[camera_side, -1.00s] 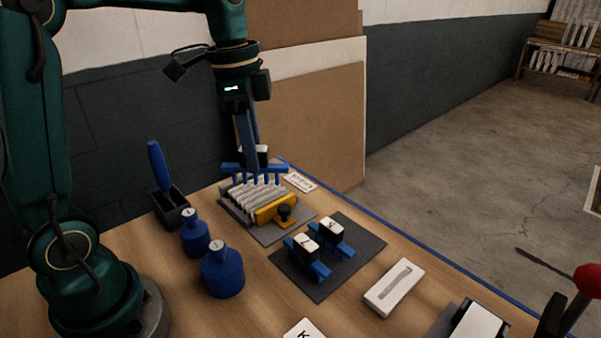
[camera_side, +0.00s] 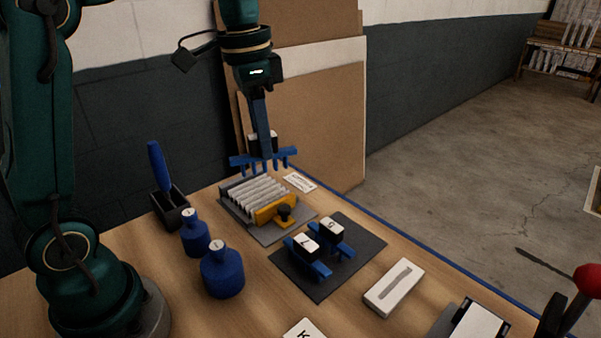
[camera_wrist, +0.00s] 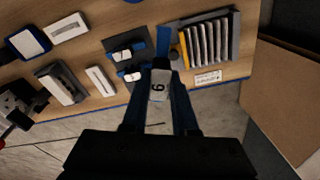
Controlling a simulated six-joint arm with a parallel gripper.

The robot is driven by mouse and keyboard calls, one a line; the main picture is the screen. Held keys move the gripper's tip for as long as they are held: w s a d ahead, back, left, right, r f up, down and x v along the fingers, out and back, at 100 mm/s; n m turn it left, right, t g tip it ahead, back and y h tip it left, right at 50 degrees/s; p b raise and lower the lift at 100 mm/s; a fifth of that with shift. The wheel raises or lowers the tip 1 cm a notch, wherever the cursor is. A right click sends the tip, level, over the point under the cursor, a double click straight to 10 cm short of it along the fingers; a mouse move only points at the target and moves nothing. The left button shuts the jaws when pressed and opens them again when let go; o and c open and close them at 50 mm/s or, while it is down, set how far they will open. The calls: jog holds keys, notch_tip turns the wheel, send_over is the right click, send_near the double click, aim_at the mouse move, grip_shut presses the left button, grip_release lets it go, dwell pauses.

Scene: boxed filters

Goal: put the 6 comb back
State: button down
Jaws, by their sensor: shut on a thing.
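My gripper (camera_side: 260,138) is shut on a blue comb (camera_side: 284,155) with downward teeth and a white-topped block. In the wrist view my gripper (camera_wrist: 160,95) has the block between its fingers, and its label (camera_wrist: 158,86) reads 6. The comb hangs above the box of pleated filters (camera_side: 256,193), with its teeth clear of the pleats. A dark mat (camera_side: 343,277) lies to the right with two more blue combs on it. The nearer comb (camera_side: 306,243) is labelled 7; the label of the other comb (camera_side: 332,227) is hard to read.
A yellow clamp piece (camera_side: 270,211) stands at the filters' front. Two blue weights (camera_side: 222,272) and a holder with a blue-handled tool (camera_side: 158,165) stand left. A white slotted block (camera_side: 394,287) lies right of the mat. Cardboard sheets (camera_side: 310,120) lean behind the table.

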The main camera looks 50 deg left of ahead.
jog(key=w+a+f+m, duration=0.2)
jog(key=w+f+m, duration=0.3)
jog(key=w, duration=0.4)
jog(key=shift+w+d+f, duration=0.6)
jog(key=shift+d+f, duration=1.15)
jog(key=shift+d, duration=0.1)
jog(key=shift+w+d+f, duration=0.65)
jog(key=shift+d+f, duration=1.15)
jog(key=shift+d, duration=0.1)
jog(key=shift+w+d+f, duration=0.6)
jog(key=shift+d+f, duration=1.15)
jog(key=shift+d, duration=0.1)
jog(key=shift+f, duration=0.1)
jog(key=c, duration=0.7)
grip_release()
